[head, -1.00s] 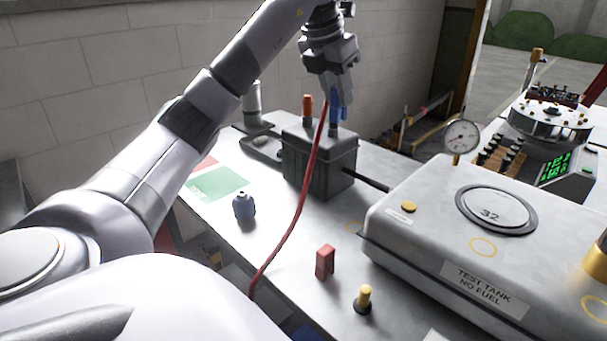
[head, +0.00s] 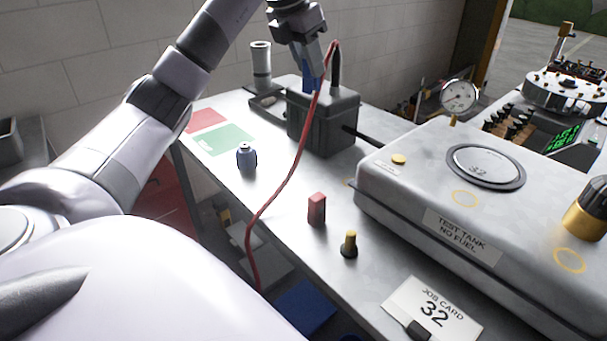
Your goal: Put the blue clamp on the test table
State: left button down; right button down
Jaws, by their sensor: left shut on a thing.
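My left gripper (head: 311,66) is over the left part of the black battery-like box (head: 322,125), shut on the blue clamp (head: 309,82). The clamp is mostly hidden by the fingers. Its lower end is close to the box top; I cannot tell whether it touches. A dark upright piece (head: 336,68) stands just right of it, with a red cable (head: 292,172) looping from its top down past the table edge. The grey test table (head: 283,215) carries the box. My right gripper is not in view.
The test tank (head: 400,205) fills the right. Bare table lies between bottle and block.

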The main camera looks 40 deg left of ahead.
pick_arm(q)
jog(key=shift+s+f, duration=0.15)
jog(key=shift+f, duration=0.2)
notch_tip(320, 180, down, 19)
jog(key=shift+f+b, duration=0.2)
jog(key=shift+b, duration=1.05)
jog(key=shift+f, duration=0.2)
jog(key=c, duration=0.9)
grip_release()
jog(key=shift+r, duration=0.15)
